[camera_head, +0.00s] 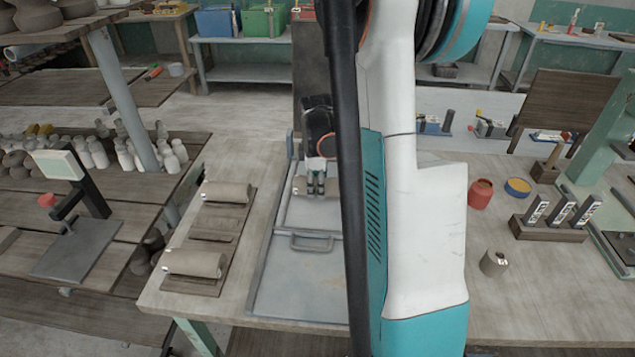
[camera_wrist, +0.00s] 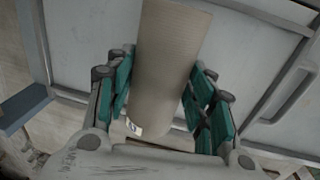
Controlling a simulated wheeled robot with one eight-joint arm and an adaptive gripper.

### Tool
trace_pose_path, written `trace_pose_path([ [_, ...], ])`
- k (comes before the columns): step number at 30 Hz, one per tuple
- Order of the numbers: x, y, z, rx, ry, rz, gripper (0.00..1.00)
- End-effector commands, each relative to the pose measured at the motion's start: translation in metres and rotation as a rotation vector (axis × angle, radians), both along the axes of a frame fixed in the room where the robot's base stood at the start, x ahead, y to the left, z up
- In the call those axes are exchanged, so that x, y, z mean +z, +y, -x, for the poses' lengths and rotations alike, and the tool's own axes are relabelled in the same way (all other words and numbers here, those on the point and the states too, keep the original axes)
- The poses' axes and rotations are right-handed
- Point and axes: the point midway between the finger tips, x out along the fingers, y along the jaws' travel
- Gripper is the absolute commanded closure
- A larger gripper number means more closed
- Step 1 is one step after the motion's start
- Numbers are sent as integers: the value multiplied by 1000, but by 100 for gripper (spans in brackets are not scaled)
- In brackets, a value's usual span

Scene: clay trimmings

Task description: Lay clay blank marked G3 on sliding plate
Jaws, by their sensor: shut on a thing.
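My gripper (camera_head: 316,184) is shut on a brown-grey clay cylinder (camera_head: 301,185), over the far part of a grey metal sliding plate (camera_head: 275,290) with a handle. In the wrist view the cylinder (camera_wrist: 172,60) lies between the green finger pads of my gripper (camera_wrist: 165,100). A small white label with a dark mark shows near its end; I cannot read it. The plate (camera_wrist: 95,30) is below it, and I cannot tell whether the cylinder touches it. Two similar clay blanks lie on a wooden board to the left, a far one (camera_head: 227,192) and a near one (camera_head: 195,263).
The wooden board (camera_head: 212,236) has an empty slot between the two blanks. The near part of the plate is clear.

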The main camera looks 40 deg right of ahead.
Motion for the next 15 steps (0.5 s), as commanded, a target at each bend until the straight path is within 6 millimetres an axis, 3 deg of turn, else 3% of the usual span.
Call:
trace_pose_path([
  [1, 0, 0, 0, 0, 0, 0, 95],
  [2, 0, 0, 0, 0, 0, 0, 49],
  [5, 0, 0, 0, 0, 0, 0, 28],
  [15, 0, 0, 0, 0, 0, 0, 28],
])
